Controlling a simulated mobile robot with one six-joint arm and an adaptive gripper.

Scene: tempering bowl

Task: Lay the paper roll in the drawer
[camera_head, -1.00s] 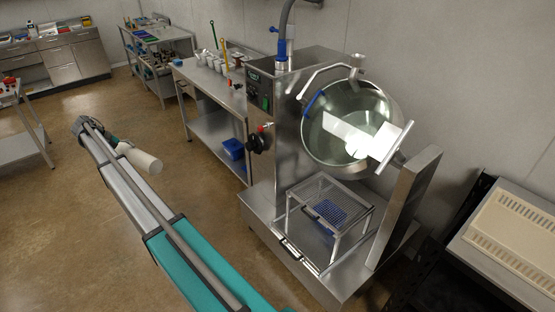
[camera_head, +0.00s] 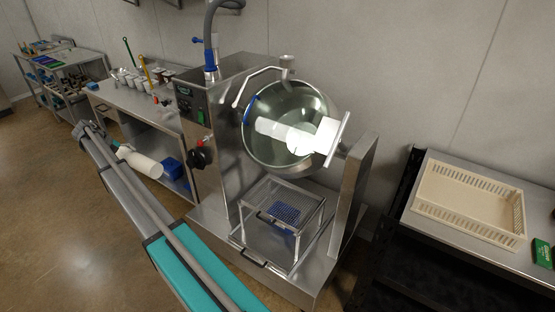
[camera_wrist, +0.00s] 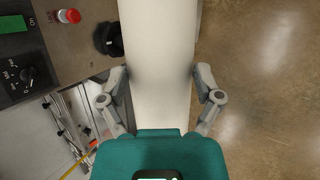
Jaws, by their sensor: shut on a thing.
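The white paper roll (camera_head: 144,163) is in my gripper, out at the end of my arm in the head view. In the wrist view the paper roll (camera_wrist: 158,62) runs up the middle of the picture. My gripper (camera_wrist: 163,98) has one finger on each side of it and is shut on it. In the head view the gripper (camera_head: 122,150) is small and partly hidden behind my arm. I cannot make out an open drawer in the current views.
A steel tilting kettle (camera_head: 290,125) stands in the middle with a wire-topped stand (camera_head: 284,207) below it. A side table (camera_head: 135,105) carries cups, and a blue bin (camera_head: 173,169) is on its lower shelf. A cream crate (camera_head: 470,203) sits at right. Open floor is at left.

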